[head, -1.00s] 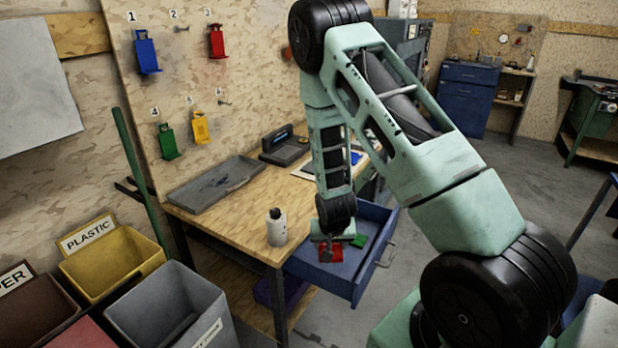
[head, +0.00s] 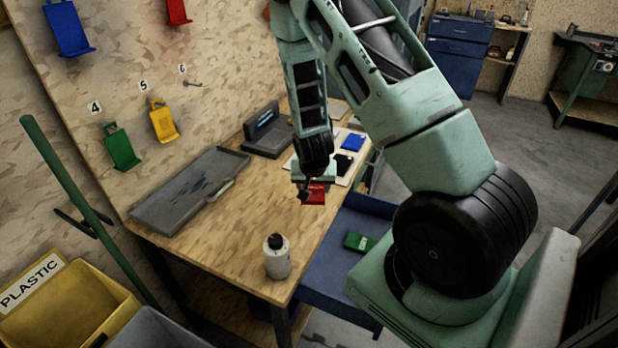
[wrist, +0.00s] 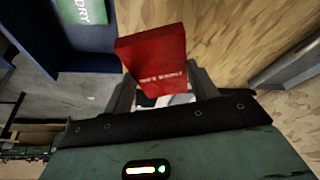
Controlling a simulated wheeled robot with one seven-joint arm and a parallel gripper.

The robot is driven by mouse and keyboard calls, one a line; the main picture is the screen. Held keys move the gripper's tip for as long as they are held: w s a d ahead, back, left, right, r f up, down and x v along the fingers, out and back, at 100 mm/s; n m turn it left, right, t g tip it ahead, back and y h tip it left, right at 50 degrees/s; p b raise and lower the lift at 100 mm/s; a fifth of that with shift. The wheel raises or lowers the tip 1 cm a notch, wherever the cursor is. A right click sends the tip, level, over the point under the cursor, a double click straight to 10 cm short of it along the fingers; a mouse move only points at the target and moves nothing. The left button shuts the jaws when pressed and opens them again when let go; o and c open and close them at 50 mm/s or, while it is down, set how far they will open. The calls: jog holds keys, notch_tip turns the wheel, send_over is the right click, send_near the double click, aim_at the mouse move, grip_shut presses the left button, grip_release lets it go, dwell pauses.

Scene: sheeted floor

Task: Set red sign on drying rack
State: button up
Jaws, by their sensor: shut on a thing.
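My gripper (head: 308,189) is shut on the red sign (head: 316,196) and holds it over the wooden table, near its right edge. In the wrist view the red sign (wrist: 152,62) stands out between the fingers, with small pale lettering low on its face. No thing is clearly marked as the drying rack. A pale flat sheet or board (head: 340,177) behind my gripper bears a blue piece (head: 352,142) and a black piece (head: 343,164). My arm partly hides that area.
A white bottle with a black cap (head: 277,260) stands at the table's front corner. A grey tray (head: 165,218) lies along the wall side. The open blue drawer (head: 335,275) holds a green sign (head: 359,242). The middle of the table is clear.

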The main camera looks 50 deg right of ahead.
aim_at(313, 210)
jog(key=shift+f+b, duration=2.4)
jog(key=shift+f, duration=0.95)
jog(key=shift+f+b, duration=0.5)
jog(key=shift+f, duration=0.1)
jog(key=o, duration=1.1)
jog(key=shift+r, duration=0.1)
jog(key=p+v, duration=0.2)
jog(key=v, duration=1.5)
jog(key=shift+s+a+r, duration=0.1)
jog(key=shift+s+r, duration=0.05)
